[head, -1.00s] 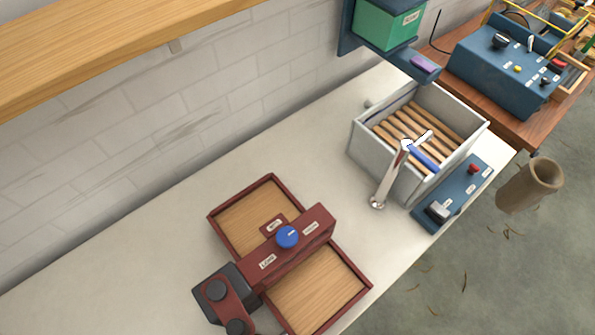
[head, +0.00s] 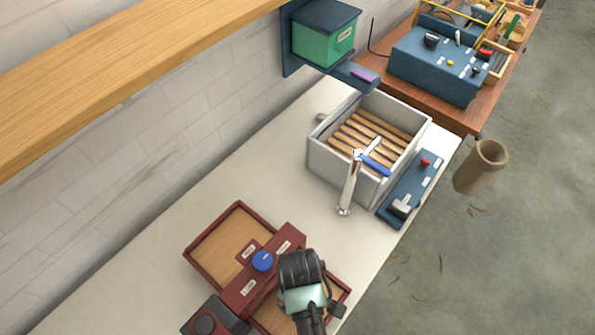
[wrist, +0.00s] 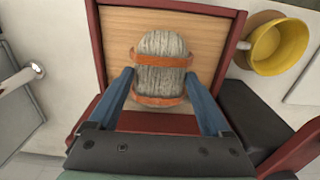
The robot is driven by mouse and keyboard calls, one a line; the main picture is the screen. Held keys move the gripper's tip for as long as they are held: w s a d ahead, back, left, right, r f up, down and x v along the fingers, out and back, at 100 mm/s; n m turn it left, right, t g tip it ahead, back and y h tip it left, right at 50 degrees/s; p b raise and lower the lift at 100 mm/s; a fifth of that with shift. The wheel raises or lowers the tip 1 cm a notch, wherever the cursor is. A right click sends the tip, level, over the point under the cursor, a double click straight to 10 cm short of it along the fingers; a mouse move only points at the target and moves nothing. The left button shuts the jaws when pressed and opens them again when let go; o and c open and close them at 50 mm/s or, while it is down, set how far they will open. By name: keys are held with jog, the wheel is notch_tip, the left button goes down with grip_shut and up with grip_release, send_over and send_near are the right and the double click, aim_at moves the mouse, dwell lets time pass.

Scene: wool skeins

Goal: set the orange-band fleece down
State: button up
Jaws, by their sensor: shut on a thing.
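The orange-band fleece (wrist: 160,45) is a grey ribbed bundle with two orange bands, seen in the wrist view. My gripper (wrist: 160,85) is shut on it, with one blue finger at each side of the lower band. The fleece is over a wood-floored, red-rimmed tray (wrist: 115,28); I cannot tell whether it touches the floor. In the head view my gripper (head: 303,298) is above the near right tray (head: 268,319) and hides the fleece and much of that tray.
A red unit with a blue knob (head: 262,260) stands between that tray and an empty far left tray (head: 222,243). A grey slatted basin (head: 335,172) and a tap (head: 349,185) are farther along the counter. A yellow cup (wrist: 275,47) is beside the tray.

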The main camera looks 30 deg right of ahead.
jog(key=shift+s+a+f+p, duration=0.15)
jog(key=shift+f+p, duration=0.15)
jog(key=shift+f, duration=1.35)
jog(key=shift+f, duration=0.1)
jog(key=shift+f, duration=0.1)
jog(key=o, duration=1.1)
notch_tip(320, 180, up, 12)
jog(key=shift+r+b, duration=0.2)
jog(key=shift+b, duration=0.2)
